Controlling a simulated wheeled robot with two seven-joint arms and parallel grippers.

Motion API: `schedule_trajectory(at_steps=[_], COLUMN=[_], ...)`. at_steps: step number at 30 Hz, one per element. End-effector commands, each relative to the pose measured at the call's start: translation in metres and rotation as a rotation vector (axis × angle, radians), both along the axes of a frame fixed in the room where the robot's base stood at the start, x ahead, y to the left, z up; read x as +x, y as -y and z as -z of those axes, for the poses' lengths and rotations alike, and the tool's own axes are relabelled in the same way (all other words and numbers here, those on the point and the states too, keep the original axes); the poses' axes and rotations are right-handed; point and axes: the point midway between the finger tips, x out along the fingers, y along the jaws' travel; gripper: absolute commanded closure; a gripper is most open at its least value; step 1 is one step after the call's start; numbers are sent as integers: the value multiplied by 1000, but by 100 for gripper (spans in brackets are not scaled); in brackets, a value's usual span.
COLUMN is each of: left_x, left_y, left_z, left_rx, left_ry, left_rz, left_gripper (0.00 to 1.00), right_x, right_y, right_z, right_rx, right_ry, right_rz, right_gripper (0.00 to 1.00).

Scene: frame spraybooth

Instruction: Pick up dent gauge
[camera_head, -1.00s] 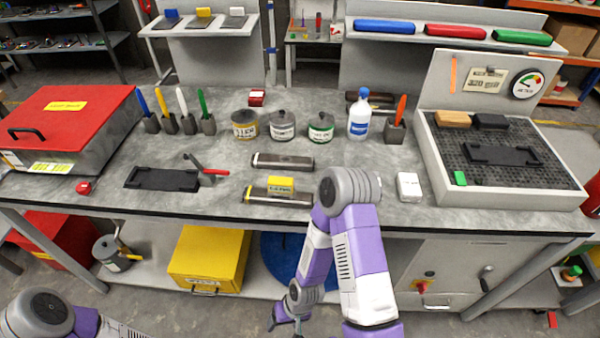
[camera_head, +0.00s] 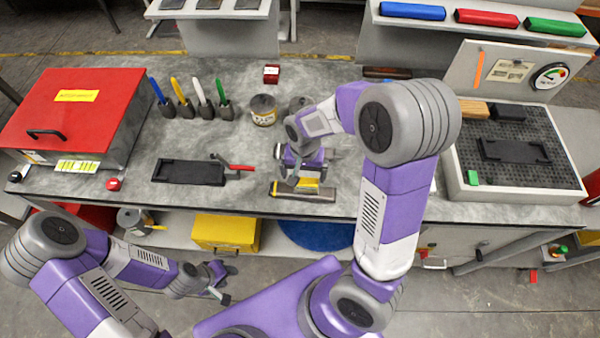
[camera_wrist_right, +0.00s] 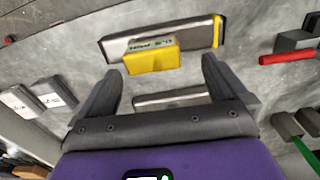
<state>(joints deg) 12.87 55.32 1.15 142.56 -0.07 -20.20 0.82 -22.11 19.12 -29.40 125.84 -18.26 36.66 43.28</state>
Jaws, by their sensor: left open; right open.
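No part is plainly labelled as the dent gauge, so I cannot tell for certain which it is. A yellow labelled block (camera_wrist_right: 152,55) lies on a grey metal bar (camera_wrist_right: 205,32) at the bench's front; the bar also shows in the head view (camera_head: 283,191). A second metal bar (camera_wrist_right: 170,98) lies farther back, partly hidden by my right gripper. My right gripper (camera_head: 300,180) is open and empty above the bars, its fingers in the wrist view (camera_wrist_right: 160,82) pointing toward the yellow block. My left gripper (camera_head: 222,287) is open and empty, low in front of the bench.
A black cradle (camera_head: 190,171) and red-handled tool (camera_head: 236,168) lie left of the bars. Behind are marker pens in holders (camera_head: 200,92) and a tin (camera_head: 263,110). A red-lidded case (camera_head: 75,110) stands left; a perforated tray (camera_head: 515,165) stands right. My right arm hides the back middle.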

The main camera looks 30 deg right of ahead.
Motion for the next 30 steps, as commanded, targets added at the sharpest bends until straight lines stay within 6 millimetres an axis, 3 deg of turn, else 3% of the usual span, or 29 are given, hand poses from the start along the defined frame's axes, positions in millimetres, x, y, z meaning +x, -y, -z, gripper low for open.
schedule_trajectory(at_steps=[12, 22, 30], left_x=[-1, -1, -1], left_y=[0, 0, 0], left_z=[11, 11, 11], left_rx=[0, 0, 0], left_ry=[-2, -2, -2], left_rz=[0, 1, 1], left_gripper=[57, 57, 57], right_x=[2, 3, 3], right_y=[5, 4, 4], right_z=[58, 64, 64], right_rx=[0, 1, 1], right_ry=[-4, 1, 1], right_rz=[-1, -2, -2], right_gripper=[0, 0, 40])
